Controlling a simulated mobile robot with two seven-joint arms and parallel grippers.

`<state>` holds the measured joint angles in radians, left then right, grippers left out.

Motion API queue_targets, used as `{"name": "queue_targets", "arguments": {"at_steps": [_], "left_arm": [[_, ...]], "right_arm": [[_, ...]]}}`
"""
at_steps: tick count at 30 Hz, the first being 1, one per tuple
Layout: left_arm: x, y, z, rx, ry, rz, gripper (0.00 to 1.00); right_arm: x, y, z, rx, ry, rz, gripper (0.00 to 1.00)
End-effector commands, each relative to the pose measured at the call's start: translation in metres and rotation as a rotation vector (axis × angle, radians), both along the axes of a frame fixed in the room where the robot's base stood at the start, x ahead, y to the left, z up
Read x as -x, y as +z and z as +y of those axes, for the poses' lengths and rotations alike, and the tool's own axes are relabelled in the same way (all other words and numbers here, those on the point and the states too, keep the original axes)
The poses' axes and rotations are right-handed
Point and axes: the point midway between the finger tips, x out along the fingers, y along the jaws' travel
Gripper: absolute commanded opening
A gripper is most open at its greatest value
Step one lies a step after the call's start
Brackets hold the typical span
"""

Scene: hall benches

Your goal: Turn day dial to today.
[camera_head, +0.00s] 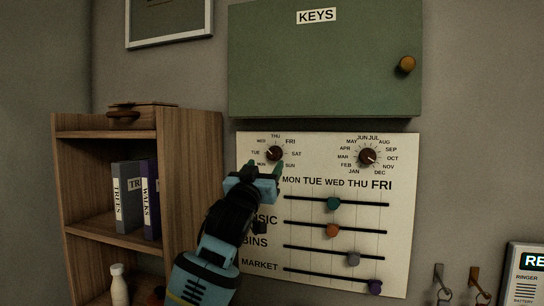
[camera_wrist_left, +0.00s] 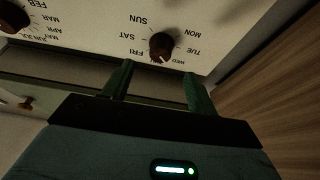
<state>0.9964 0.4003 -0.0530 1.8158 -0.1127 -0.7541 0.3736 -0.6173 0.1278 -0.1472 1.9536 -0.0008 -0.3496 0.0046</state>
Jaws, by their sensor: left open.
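The day dial (camera_head: 274,154) is a dark round knob at the upper left of the white panel (camera_head: 400,225), ringed by day names from MON to SUN. It also shows in the left wrist view (camera_wrist_left: 161,46), upside down. Its pale pointer mark seems to lie on the WED side; I cannot tell exactly. My left gripper (camera_head: 258,171) is open just below the dial. In the left wrist view its two green fingers (camera_wrist_left: 158,87) are apart and empty, with the dial beyond the gap. My right gripper is not in view.
A month dial (camera_head: 368,157) sits to the right on the panel. Sliders, including a teal knob (camera_head: 333,204), lie below under weekday names. A green KEYS cabinet (camera_head: 320,65) hangs above. A wooden shelf (camera_head: 190,180) with binders stands left. Hooks (camera_head: 440,285) hang lower right.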

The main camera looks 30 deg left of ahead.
Motion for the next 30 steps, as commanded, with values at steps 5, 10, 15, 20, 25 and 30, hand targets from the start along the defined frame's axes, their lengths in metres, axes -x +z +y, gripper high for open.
{"name": "queue_targets", "arguments": {"at_steps": [5,10,15,20,25,30], "left_arm": [[-0.020,0.011,0.005,0.001,0.001,-0.002,0.58],[-0.039,0.019,0.010,0.001,0.001,-0.002,0.58],[-0.052,0.024,0.013,0.000,0.000,-0.001,0.58],[-0.058,0.026,0.014,0.000,0.000,-0.002,0.58],[-0.060,0.026,0.014,0.000,0.000,-0.002,0.58],[-0.060,0.026,0.014,0.000,0.000,-0.001,0.56]], "right_arm": [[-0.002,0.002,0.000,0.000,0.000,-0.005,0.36],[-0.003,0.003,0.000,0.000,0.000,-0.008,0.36],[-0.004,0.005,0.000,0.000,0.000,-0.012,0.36],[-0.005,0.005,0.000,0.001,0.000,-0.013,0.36],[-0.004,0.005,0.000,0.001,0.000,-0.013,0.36],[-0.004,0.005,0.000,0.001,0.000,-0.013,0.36]]}}
